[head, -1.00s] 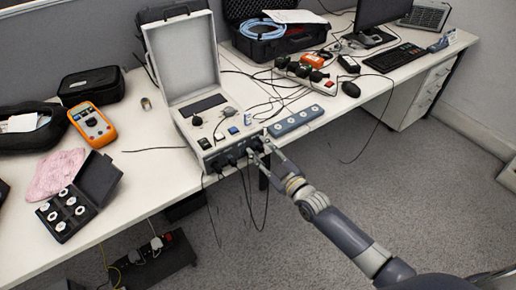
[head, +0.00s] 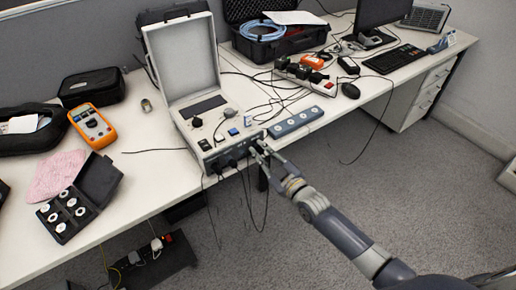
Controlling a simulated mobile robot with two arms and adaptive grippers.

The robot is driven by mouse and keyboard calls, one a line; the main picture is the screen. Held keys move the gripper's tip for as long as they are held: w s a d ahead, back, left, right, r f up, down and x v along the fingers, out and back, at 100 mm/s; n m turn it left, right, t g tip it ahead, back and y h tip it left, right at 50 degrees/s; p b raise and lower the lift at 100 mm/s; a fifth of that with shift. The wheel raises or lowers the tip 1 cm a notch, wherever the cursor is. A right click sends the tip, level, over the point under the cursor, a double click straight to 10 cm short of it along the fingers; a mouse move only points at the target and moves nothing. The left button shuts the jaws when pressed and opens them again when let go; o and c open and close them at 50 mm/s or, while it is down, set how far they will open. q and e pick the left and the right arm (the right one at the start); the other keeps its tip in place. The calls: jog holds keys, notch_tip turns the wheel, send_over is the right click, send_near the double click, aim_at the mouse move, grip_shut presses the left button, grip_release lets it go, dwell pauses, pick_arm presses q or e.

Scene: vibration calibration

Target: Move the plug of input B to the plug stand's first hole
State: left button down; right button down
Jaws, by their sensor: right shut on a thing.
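The calibration unit (head: 222,148) stands on the table with its lid open. Two black plugs, one on the left (head: 217,167) and one beside it (head: 232,162), sit in its front panel with cables hanging down. My right gripper (head: 257,151) is at the right end of this panel, shut on a dark plug, apparently input B's, mostly hidden by the fingers. I cannot tell whether the plug's tip is clear of its socket. The plug stand (head: 297,122), a blue-grey strip with several round holes, lies just right of the unit. My left gripper is not in view.
Loose cables cross the table behind the stand, near a power strip (head: 303,72) and a black mouse (head: 350,90). An orange multimeter (head: 91,125) and an open weight box (head: 80,205) are at left. The table's front edge runs below the unit.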

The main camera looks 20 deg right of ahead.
jog(key=shift+n+p, duration=0.35)
jog(key=shift+n, duration=1.65)
jog(key=shift+n, duration=0.4)
jog(key=n, duration=0.3)
jog(key=shift+p, duration=0.3)
jog(key=shift+n, duration=0.6)
jog(key=n, duration=0.3)
